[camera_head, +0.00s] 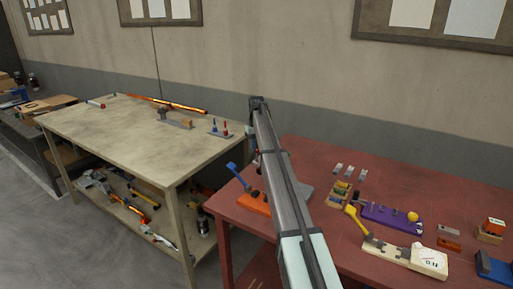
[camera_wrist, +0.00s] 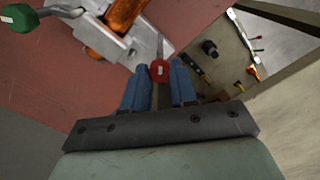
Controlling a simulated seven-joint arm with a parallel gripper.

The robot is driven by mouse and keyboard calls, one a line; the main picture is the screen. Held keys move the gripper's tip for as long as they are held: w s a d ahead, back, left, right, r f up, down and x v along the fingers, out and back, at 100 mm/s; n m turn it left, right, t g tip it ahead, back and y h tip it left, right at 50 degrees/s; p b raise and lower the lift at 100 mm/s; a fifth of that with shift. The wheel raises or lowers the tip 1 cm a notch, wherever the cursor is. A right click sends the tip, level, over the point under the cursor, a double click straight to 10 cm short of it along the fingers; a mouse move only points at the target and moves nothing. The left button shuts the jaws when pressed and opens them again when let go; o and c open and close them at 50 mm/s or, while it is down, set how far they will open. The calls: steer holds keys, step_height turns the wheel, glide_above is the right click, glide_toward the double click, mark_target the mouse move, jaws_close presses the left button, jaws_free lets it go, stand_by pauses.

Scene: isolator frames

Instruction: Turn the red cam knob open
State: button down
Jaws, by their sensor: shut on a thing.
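The red cam knob (camera_wrist: 159,70) shows in the wrist view between the two blue fingertips of my gripper (camera_wrist: 160,82). My gripper is shut on the knob. The knob sits at the end of a short grey stem, at the edge of a white-grey fixture (camera_wrist: 143,48). An orange part (camera_wrist: 124,14) lies on the fixture, and a lever with a green grip (camera_wrist: 18,17) reaches out at the upper left. In the head view my arm covers the knob and the gripper; only a grey bit, probably of this fixture (camera_head: 307,191), shows beside the arm.
On the red table (camera_head: 330,158), an orange clamp with a blue lever (camera_head: 238,177) stands left of my arm. A purple fixture (camera_head: 388,215) and a cream fixture with a yellow lever (camera_head: 420,257) stand to the right. A beige workbench (camera_head: 120,130) is further left.

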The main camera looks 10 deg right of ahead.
steer(key=m, duration=0.4)
steer(key=shift+m, duration=2.2)
steer(key=c, duration=0.9)
jaws_free()
step_height(320, 180, up, 14)
steer(key=shift+f, duration=0.1)
